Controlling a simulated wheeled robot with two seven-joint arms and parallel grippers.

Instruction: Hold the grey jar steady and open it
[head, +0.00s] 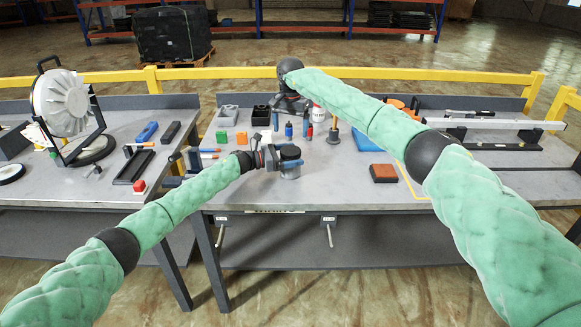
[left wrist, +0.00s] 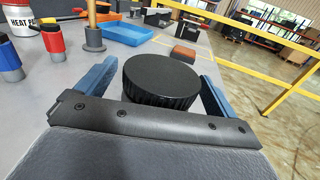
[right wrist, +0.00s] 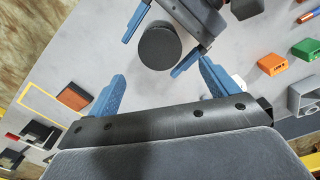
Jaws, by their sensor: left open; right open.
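The grey jar (head: 290,173) stands upright near the table's front edge, with a round black ribbed lid (head: 290,152) on it. The lid fills the middle of the left wrist view (left wrist: 160,80) and shows from above in the right wrist view (right wrist: 160,45). My left gripper (head: 288,163) is open, its blue fingers on either side of the jar; I cannot tell whether they touch it. My right gripper (head: 293,122) is open and empty, pointing down behind the jar in the head view. In the right wrist view the lid lies just beyond its fingertips (right wrist: 163,80).
Behind the jar stand small bottles, a brass post on a base (head: 332,132) and a white can (head: 319,113). Orange (head: 241,137) and green blocks lie to the left. A blue tray (head: 368,138) and a brown-orange block (head: 383,173) are to the right.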

